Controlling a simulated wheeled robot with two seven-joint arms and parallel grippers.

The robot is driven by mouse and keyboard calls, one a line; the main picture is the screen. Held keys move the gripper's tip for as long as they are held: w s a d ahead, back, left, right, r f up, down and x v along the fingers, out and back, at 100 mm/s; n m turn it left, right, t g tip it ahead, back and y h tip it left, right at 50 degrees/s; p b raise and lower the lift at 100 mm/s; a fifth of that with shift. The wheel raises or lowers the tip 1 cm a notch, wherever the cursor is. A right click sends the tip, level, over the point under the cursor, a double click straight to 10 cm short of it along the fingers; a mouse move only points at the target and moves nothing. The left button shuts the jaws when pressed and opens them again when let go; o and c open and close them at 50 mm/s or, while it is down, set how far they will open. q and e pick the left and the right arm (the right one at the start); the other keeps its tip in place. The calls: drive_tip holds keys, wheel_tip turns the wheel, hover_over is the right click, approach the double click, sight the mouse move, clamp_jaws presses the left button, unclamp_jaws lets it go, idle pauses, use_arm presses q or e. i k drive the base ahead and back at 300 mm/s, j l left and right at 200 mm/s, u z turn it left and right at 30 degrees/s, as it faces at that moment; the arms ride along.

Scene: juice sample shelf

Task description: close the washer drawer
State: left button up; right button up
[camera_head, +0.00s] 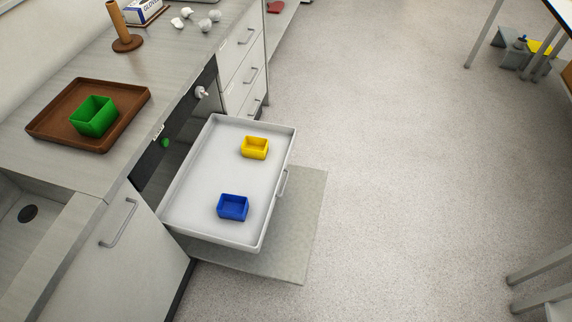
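The washer drawer (205,165) is a white tray-like drawer pulled out from the dark washer front (150,178) under the counter. A yellow box (255,148) sits in its far part and a blue box (233,207) in its near part, both open-topped. The drawer's handle (283,183) is on its outer right side. Neither of my grippers is in view, so whether they are open or shut does not show.
On the counter, a brown tray (48,127) holds a green box (94,116). A wooden stand (121,28), a glove box (142,10) and several small white pieces (178,23) are farther back.

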sight(216, 166)
drive_tip(key=i+l+u, duration=0.1)
drive_tip(key=u, duration=0.3)
drive_tip(key=l+u, duration=0.1)
drive_tip(key=u, duration=0.3)
drive_tip(key=i+l+u, duration=0.1)
drive_tip(key=u, duration=0.3)
drive_tip(key=l+u, duration=0.15)
drive_tip(key=u, duration=0.25)
